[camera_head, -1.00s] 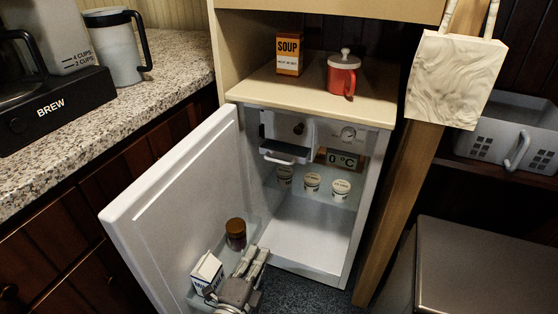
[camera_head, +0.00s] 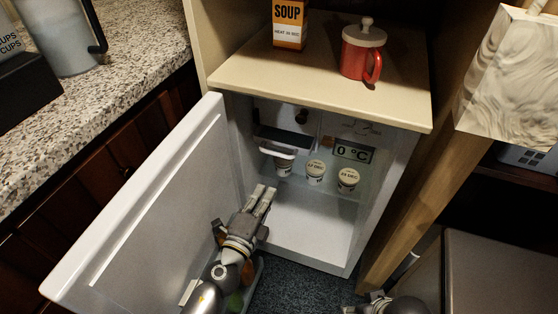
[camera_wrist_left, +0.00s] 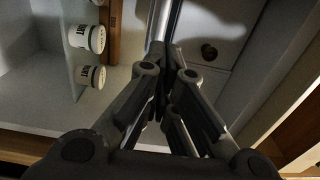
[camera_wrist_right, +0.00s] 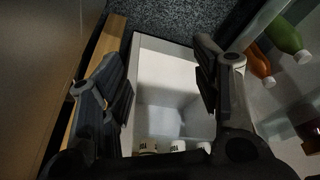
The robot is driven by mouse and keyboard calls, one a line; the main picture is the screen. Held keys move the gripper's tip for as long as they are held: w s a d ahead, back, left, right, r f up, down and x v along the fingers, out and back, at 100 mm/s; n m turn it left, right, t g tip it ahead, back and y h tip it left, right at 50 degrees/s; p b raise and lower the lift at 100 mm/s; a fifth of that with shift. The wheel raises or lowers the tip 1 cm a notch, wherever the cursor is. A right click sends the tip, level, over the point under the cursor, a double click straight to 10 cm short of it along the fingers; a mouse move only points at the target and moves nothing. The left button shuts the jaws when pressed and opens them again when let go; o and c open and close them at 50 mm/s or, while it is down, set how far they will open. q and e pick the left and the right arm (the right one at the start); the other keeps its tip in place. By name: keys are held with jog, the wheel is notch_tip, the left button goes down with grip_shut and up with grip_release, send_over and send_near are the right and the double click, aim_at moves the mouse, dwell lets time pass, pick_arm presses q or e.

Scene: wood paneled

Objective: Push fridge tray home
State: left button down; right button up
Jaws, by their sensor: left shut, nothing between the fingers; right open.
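The fridge tray (camera_head: 280,143) is a dark tray with a pale front handle, high inside the open small fridge (camera_head: 318,222), at the left under its ceiling. It appears to stick out somewhat. My left gripper (camera_head: 263,195) is shut and empty, in the fridge opening below the tray and apart from it. In the left wrist view its fingers (camera_wrist_left: 164,58) meet in front of the fridge interior. My right gripper is open and empty; the right wrist view shows its spread fingers (camera_wrist_right: 157,62) facing the fridge. In the head view only part of it shows at the bottom edge.
The white fridge door (camera_head: 150,205) stands open at the left, with bottles (camera_wrist_right: 288,40) on its shelf. Several labelled tubs (camera_head: 315,172) stand on the glass shelf beside a temperature display (camera_head: 352,151). A wooden post (camera_head: 415,230) and dark cabinet (camera_head: 495,275) are at the right.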

pick_arm(q)
send_near(284, 155)
jog(key=w, duration=0.2)
jog(key=shift+d+f+b+x, duration=0.1)
jog(key=shift+f+b+x, duration=0.05)
jog(key=shift+x, duration=0.7)
jog(key=shift+d+f+b+x, duration=0.1)
jog(key=shift+b+x, duration=0.05)
jog(key=shift+x, duration=0.7)
jog(key=shift+d+f+b+x, duration=0.1)
jog(key=shift+f+b+x, duration=0.05)
jog(key=shift+x, duration=0.65)
pick_arm(e)
jog(key=shift+v, duration=1.45)
pick_arm(q)
jog(key=shift+s, duration=0.1)
pick_arm(e)
jog(key=shift+w+d+r, duration=0.1)
jog(key=shift+w+d, duration=0.05)
pick_arm(q)
jog(key=b+x, duration=0.2)
jog(key=x, duration=0.2)
jog(key=shift+f, duration=0.1)
jog(key=shift+w+d, duration=0.15)
jog(key=shift+w, duration=0.25)
pick_arm(e)
jog(key=shift+f, duration=0.7)
